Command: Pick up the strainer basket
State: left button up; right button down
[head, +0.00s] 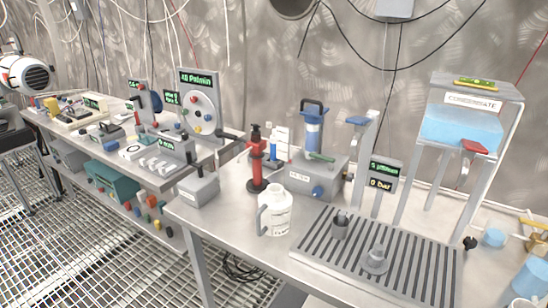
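Two small grey metal pieces stand on the slatted drain grate (416,264) at the front right of the near table. One is a darker grey cup-shaped piece (341,229) near the grate's left back edge. The other is a lighter grey piece (375,262) with a wide round base and a narrower top, a little nearer and to the right. Either could be the strainer basket; I cannot tell which, as any mesh is too small to see. Neither of my grippers shows in the head view.
A white jug (276,214) stands just left of the grate. Behind are a red pump-like post (257,165), a grey unit with a blue filter (313,130) and a frame holding a blue tank (461,126). Blue cups (494,238) stand at right. Bare tabletop lies left of the jug.

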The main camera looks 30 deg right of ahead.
aim_at(340, 227)
jog(key=z, duration=1.45)
